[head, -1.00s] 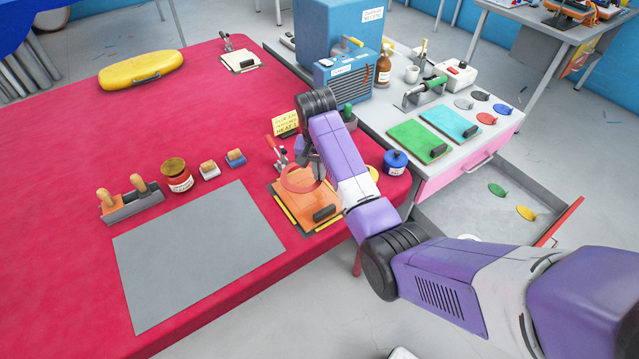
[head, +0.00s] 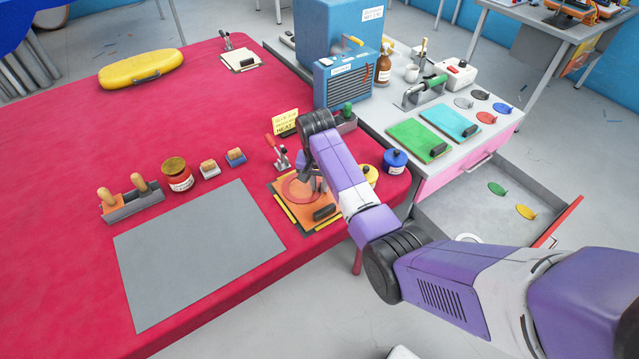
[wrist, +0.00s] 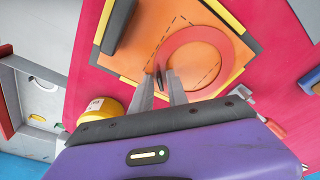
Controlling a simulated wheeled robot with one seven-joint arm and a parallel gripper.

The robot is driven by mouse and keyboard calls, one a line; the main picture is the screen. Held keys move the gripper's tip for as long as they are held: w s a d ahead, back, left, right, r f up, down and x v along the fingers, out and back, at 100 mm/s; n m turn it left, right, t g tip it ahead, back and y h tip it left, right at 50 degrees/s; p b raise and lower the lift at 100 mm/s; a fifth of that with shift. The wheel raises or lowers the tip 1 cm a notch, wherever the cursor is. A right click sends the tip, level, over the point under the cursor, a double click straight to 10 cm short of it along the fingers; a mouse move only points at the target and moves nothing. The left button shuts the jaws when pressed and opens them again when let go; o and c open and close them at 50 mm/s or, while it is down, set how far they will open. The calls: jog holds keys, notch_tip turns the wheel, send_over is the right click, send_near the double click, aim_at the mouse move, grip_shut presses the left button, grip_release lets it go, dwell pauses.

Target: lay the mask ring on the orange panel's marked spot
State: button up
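The mask ring (wrist: 166,55), a flat red-orange hoop, lies on or just above the orange panel (wrist: 140,62); it also shows in the head view (head: 289,186). A dashed outline is drawn on the panel. The ring overlaps part of it, and dashes show both inside the hoop and beyond its left side, so the two do not look centred. My gripper (wrist: 161,76) points down at the ring's near left edge. Its fingers stand apart, with a small dark tab between the tips. Contact with the tab is hard to tell. My arm hides part of the panel in the head view.
A black block (head: 325,212) sits at the panel's near edge. A toggle clamp (head: 281,155) stands behind it. A yellow pot (head: 370,175) and a blue pot (head: 395,162) stand to the right. A grey mat (head: 195,255) lies to the left.

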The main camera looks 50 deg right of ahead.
jog(key=shift+r, duration=0.1)
notch_tip(320, 180, up, 12)
jog(key=a, duration=0.1)
jog(key=shift+s+a+b, duration=0.3)
jog(key=shift+s+b, duration=0.1)
jog(key=shift+b, duration=0.05)
dwell(0.7)
